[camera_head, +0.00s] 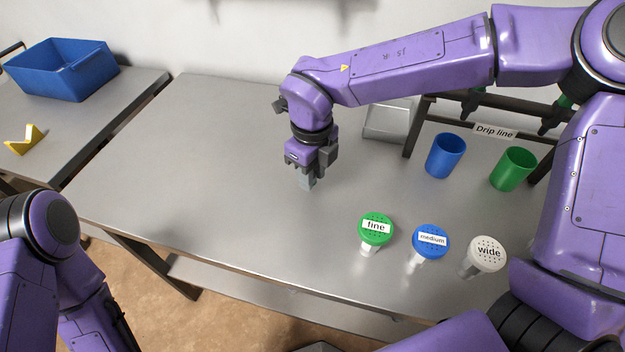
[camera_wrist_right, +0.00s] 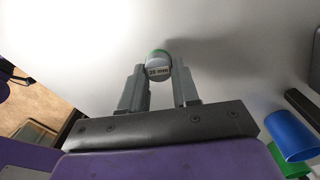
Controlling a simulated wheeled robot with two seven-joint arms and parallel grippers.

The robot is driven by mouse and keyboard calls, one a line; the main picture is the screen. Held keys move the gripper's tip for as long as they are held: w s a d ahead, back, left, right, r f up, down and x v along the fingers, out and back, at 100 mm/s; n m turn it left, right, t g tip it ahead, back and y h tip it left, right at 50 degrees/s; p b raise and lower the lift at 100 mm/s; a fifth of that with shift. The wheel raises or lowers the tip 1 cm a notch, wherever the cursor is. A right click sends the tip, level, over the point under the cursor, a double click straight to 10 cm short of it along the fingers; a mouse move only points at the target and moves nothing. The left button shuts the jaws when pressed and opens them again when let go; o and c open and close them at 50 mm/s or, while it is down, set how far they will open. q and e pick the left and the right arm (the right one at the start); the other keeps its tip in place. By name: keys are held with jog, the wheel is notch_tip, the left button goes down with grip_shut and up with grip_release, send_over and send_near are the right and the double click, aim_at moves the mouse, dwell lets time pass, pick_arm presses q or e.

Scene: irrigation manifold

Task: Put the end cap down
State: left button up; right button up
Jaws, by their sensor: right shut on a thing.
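My right gripper (camera_head: 307,183) points down over the bare middle of the grey table (camera_head: 190,160), its fingertips close to the surface. In the right wrist view it (camera_wrist_right: 159,78) is shut on the end cap (camera_wrist_right: 158,62), a small round grey piece with a green edge and a white label that seems to read "20 mm". In the head view the cap is hidden by the fingers. I cannot tell whether it touches the table. My left arm shows at the lower left of the head view, but its gripper is out of view.
Green "fine" (camera_head: 376,229), blue "medium" (camera_head: 430,241) and white "wide" (camera_head: 487,253) heads stand at the front right. A blue cup (camera_head: 445,156), a green cup (camera_head: 513,168) and the "Drip line" rack (camera_head: 495,131) stand behind. The table's left part is clear.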

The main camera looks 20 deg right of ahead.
aim_at(312, 193)
jog(key=shift+f, duration=1.4)
jog(key=shift+s, duration=0.1)
jog(key=shift+f, duration=0.15)
jog(key=o, duration=1)
notch_tip(312, 193, up, 12)
jog(key=shift+r+p, duration=0.2)
jog(key=shift+p, duration=0.3)
